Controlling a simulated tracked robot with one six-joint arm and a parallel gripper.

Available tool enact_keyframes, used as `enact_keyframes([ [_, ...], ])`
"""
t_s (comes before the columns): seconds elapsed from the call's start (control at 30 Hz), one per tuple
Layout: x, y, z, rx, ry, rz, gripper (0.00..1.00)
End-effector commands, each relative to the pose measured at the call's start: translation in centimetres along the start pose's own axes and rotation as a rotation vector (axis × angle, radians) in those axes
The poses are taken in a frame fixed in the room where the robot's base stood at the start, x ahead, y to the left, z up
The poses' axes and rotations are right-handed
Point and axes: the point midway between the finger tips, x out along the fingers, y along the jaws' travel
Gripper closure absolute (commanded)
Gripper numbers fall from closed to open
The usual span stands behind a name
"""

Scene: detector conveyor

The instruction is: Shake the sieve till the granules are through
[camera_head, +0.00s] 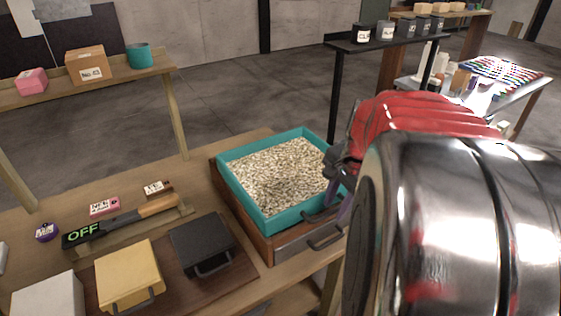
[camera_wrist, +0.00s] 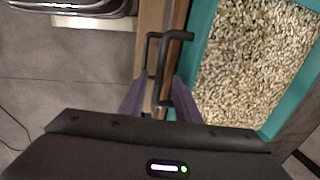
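The sieve (camera_head: 227,175) is a square teal frame full of pale granules (camera_head: 280,180), sitting level on a wooden box with a drawer (camera_head: 290,245). Its dark handle (camera_head: 322,213) is on the front side. My gripper (camera_head: 344,208) is at the sieve's front right corner, partly hidden by my arm. In the wrist view, my gripper's purple fingers (camera_wrist: 160,96) stand apart, with the sieve handle (camera_wrist: 167,75) in the gap between them. I cannot tell whether a finger touches it. The sieve's teal rim (camera_wrist: 197,45) and granules also show there.
The drawer handle (camera_head: 325,239) is just below the sieve handle. A black lidded box (camera_head: 203,243), a yellow box (camera_head: 129,273) and an "OFF" lever (camera_head: 95,232) stand to the left on the wooden bench. A black stand (camera_head: 385,38) holds labelled jars behind.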

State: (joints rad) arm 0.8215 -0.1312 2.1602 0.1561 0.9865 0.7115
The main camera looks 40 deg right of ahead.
Motion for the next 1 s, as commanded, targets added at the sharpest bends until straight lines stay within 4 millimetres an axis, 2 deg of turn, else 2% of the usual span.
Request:
enact_keyframes([
  [0.27,-2.1,-0.1,-0.1,0.0,0.003,-0.003,0.71],
  [0.8,-11.3,0.0,-0.1,0.001,0.003,-0.002,0.71],
  [1.0,-13.3,0.0,0.0,0.0,0.001,-0.001,0.71],
])
